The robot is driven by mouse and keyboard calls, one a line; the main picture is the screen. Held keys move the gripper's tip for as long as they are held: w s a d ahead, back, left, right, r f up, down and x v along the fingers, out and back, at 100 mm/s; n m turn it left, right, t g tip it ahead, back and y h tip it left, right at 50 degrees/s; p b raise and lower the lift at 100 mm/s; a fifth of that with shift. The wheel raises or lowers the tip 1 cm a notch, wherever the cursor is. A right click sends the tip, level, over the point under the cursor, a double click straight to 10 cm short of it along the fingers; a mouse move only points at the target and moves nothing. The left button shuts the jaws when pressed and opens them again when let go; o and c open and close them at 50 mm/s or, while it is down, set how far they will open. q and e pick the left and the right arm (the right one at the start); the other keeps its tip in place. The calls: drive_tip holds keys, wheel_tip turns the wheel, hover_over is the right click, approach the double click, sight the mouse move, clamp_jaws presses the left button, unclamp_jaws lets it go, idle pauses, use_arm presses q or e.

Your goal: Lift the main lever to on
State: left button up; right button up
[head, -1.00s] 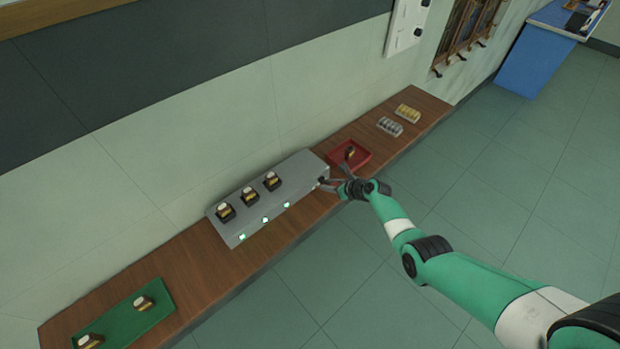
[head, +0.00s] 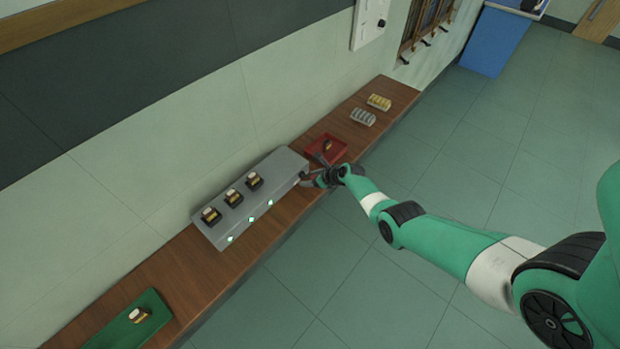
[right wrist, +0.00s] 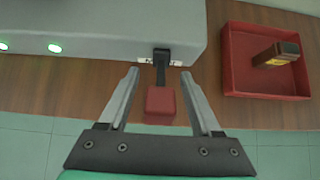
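The main lever shows in the right wrist view as a black arm with a red block handle (right wrist: 160,101), sticking out from a slot in the grey box (right wrist: 100,25). In the head view the grey box (head: 282,168) lies on the wooden bench, and the lever is mostly hidden by my gripper. My right gripper (head: 309,176) is at the box's right end. In the right wrist view my gripper (right wrist: 160,75) is open, with one finger on each side of the handle and visible gaps to both. My left gripper is not in view.
The box carries several dark holders (head: 233,197) on top and small lights (head: 270,203) in front. A red tray (right wrist: 229,60) with a brown-and-gold part (right wrist: 277,54) sits close right of my gripper. A green tray (head: 160,310) is at the bench's left. Clear and yellow racks stand farther right.

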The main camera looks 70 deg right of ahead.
sight(314, 176)
drive_tip(key=p+v, duration=0.6)
drive_tip(key=v, duration=0.1)
drive_tip(key=shift+w+r+p, duration=0.15)
drive_tip(key=shift+r+p, duration=0.1)
drive_tip(key=shift+p, duration=0.15)
drive_tip(key=p+v, duration=0.1)
drive_tip(key=v, duration=0.1)
drive_tip(key=p+v, duration=0.1)
drive_tip(key=v, duration=0.1)
drive_tip(key=shift+s, duration=0.4)
